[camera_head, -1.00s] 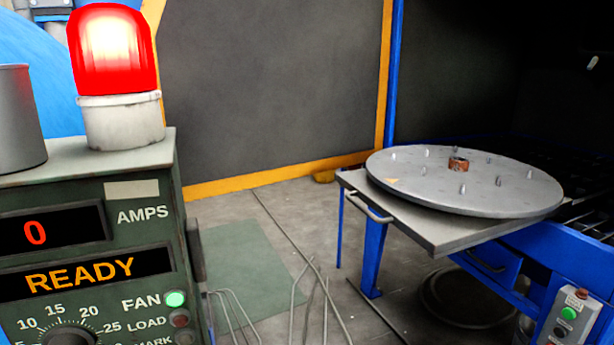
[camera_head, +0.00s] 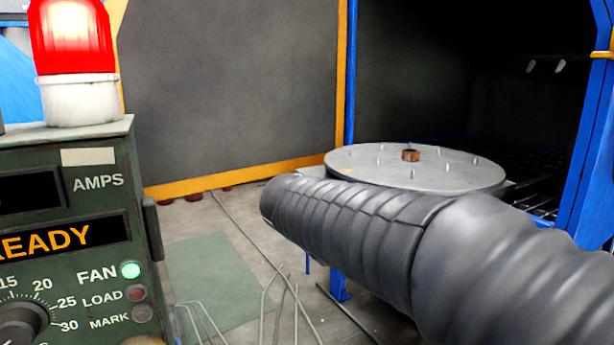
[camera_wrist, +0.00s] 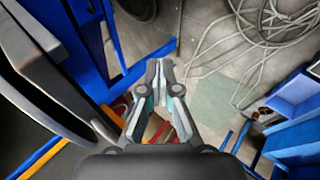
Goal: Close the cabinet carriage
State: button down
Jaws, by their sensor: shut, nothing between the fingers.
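The cabinet carriage is a grey plate (camera_head: 508,186) bearing a round metal turntable (camera_head: 440,176) with short pins and a copper-coloured hub. It stands out from the dark cabinet (camera_head: 440,90) on the right. My dark ribbed arm crosses in front of it in the head view, hiding its front edge and handle. In the wrist view, my gripper (camera_wrist: 160,68) has its fingers together and empty, pointing down over the floor. A dark grey slab beside it at left looks like the carriage edge (camera_wrist: 45,75); contact cannot be told.
A control panel (camera_head: 75,200) with a red lamp (camera_head: 72,40) stands close at left. Blue frame posts (camera_head: 590,150) edge the cabinet. Loose cables (camera_wrist: 265,25) lie on the floor. The floor (camera_head: 235,240) between panel and carriage is mostly open.

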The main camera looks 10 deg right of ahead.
jog(key=w+a+n+t+h+b, duration=0.25)
jog(key=w+a, duration=0.35)
jog(key=w, duration=0.6)
jog(key=w+a+r+t+h, duration=0.5)
jog(key=w+r, duration=0.3)
jog(key=r, duration=0.3)
jog(key=shift+g, duration=0.75)
jog(key=shift+s+d+b+x, duration=0.1)
jog(key=shift+s+d+x, duration=0.2)
jog(key=shift+x, duration=1.65)
jog(key=shift+s+d+b+x, duration=0.2)
jog(key=shift+s+x, duration=0.1)
jog(key=shift+x, duration=1.7)
jog(key=shift+s+d+b+x, duration=0.1)
jog(key=shift+s+d+x, duration=0.2)
jog(key=shift+x, duration=1.65)
jog(key=shift+d, duration=0.1)
